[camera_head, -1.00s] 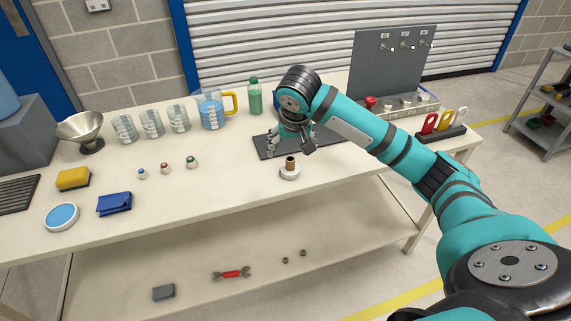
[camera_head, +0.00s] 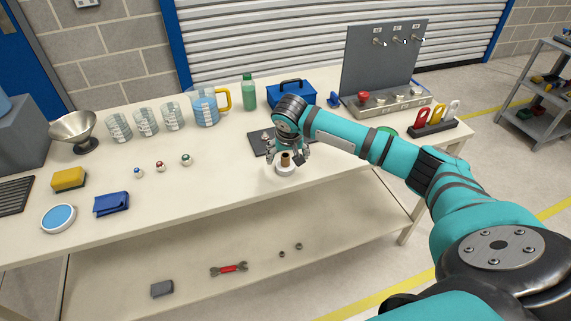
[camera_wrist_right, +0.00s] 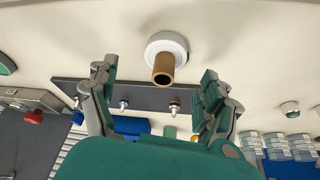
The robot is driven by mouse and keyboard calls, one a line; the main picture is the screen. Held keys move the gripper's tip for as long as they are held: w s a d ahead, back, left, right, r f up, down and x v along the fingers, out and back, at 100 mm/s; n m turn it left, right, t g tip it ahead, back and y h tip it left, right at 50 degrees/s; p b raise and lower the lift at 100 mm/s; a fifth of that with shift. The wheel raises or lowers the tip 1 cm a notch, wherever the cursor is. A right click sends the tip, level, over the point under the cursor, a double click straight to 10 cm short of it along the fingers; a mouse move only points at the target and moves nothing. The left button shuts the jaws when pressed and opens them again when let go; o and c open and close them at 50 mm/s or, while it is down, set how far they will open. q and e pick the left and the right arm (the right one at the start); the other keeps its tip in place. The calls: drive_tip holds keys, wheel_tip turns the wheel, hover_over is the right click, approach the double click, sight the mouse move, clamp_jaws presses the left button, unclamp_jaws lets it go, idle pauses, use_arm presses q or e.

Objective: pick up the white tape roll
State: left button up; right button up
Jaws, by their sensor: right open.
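The white tape roll (camera_head: 286,170) lies flat on the workbench near its front edge. A brown tube (camera_head: 285,158) stands up from its middle. My right gripper (camera_head: 287,157) points down, with one finger on each side of the tube in the head view. In the right wrist view the roll (camera_wrist_right: 158,44) and the tube (camera_wrist_right: 163,69) show in line with the gap between the open fingers of my right gripper (camera_wrist_right: 157,68). The fingers are apart from both. My left gripper is not in view.
A blue toolbox (camera_head: 291,93), a green bottle (camera_head: 249,93) and a grey panel (camera_head: 384,62) stand farther back. The bench left of the roll is clear up to several small knobs.

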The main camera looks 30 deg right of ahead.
sight(285, 157)
drive_tip(key=x, duration=0.4)
drive_tip(key=shift+w+a+f+p, duration=0.1)
drive_tip(key=shift+w+f+p, duration=0.2)
drive_tip(key=shift+w+p, duration=0.1)
drive_tip(key=c, duration=1.2)
drive_tip(key=shift+r, duration=0.1)
